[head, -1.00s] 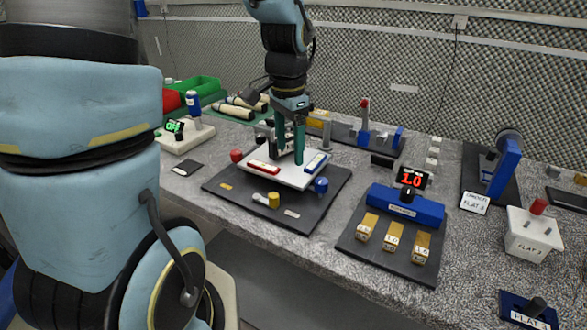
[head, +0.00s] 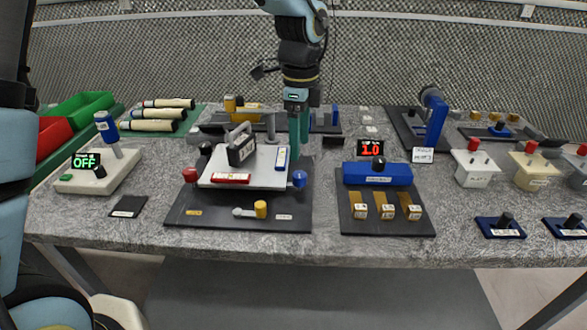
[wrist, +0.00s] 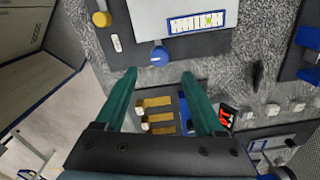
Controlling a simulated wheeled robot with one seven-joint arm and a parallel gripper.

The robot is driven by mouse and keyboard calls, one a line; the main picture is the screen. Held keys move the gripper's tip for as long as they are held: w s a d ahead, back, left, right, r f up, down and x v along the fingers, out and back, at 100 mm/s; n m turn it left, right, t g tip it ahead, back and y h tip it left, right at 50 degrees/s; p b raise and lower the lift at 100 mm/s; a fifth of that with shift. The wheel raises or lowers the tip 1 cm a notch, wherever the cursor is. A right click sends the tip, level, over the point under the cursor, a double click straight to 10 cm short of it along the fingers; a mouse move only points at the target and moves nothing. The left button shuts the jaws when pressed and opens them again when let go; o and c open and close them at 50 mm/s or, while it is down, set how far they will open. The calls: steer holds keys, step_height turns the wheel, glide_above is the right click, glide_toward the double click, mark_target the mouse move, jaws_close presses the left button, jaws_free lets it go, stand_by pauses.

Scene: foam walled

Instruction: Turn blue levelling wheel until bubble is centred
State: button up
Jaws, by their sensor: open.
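A white levelling plate (head: 265,172) stands on a dark base (head: 210,217). The blue levelling wheel (head: 299,178) is at its front right corner, a red wheel (head: 190,175) at the left and a yellow wheel (head: 260,209) in front. A blue-framed vial (head: 281,158) lies on the plate; its bubble is too small to place in the head view. My gripper (head: 298,150) is open and empty near the plate's right edge. In the wrist view the blue wheel (wrist: 160,56) shows just beyond and between the open fingertips (wrist: 160,73), apart from them.
A black handled block (head: 241,148) and a red-framed vial (head: 231,178) sit on the plate. To the right is a blue fixture (head: 377,174) with several yellow-topped blocks in front. A box with an OFF display (head: 86,161) stands at left. Bare bench separates the stations.

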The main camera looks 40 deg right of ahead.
mark_target(299, 174)
step_height(299, 174, down, 8)
steer(key=shift+f+p, duration=0.15)
steer(key=shift+p, duration=0.6)
jaws_close()
